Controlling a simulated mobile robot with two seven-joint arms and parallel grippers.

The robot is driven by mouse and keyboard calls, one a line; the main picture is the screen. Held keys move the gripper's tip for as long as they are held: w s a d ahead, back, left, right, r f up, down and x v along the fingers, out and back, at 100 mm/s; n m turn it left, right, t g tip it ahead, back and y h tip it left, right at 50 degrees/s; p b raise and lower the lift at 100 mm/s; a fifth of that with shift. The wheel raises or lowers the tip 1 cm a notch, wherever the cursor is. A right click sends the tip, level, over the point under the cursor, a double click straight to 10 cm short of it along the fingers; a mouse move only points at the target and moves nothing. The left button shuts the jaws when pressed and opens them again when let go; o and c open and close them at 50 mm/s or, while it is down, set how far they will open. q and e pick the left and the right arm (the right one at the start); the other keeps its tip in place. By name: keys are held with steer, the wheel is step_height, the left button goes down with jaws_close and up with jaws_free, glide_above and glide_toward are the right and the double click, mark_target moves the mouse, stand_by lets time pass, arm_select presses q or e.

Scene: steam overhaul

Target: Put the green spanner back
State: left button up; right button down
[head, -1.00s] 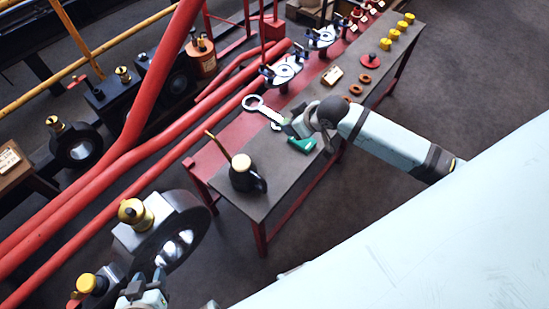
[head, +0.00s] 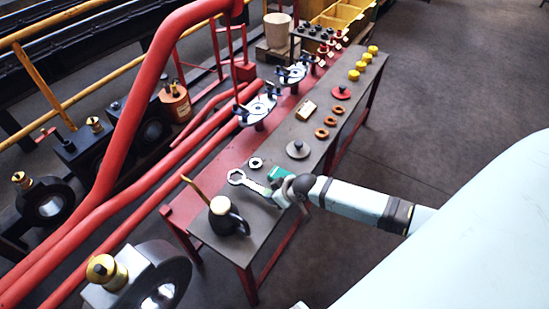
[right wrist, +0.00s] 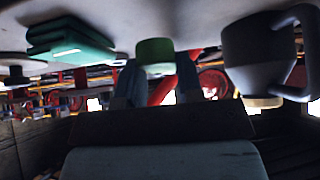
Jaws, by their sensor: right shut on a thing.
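The spanner (head: 236,177) shows a silver ring end and shaft over the near part of the dark bench top (head: 262,223). My right gripper (head: 279,196) is shut on it. In the right wrist view, its green grip (right wrist: 155,50) sits between my fingers, close to the bench surface; whether the spanner touches the bench I cannot tell. A teal-green block (head: 280,172) lies on the bench just beyond my right gripper and also shows in the right wrist view (right wrist: 70,40). My left gripper is out of view.
A black oil can (head: 228,222) stands on the near end, close to the spanner. A pale ring (head: 256,163), a grey knobbed disc (head: 298,149) and orange rings (head: 322,133) lie farther along. Red pipes (head: 150,165) run along the left.

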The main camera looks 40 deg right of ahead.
step_height(320, 180, down, 3)
steer(key=shift+r+b, duration=0.1)
steer(key=shift+b, duration=0.25)
steer(key=shift+f, duration=0.4)
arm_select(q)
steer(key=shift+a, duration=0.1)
arm_select(e)
steer(key=shift+f, duration=0.1)
steer(key=c, duration=1)
jaws_free()
steer(key=shift+f, duration=0.1)
steer(key=shift+c, duration=0.2)
steer(key=shift+o, duration=1.3)
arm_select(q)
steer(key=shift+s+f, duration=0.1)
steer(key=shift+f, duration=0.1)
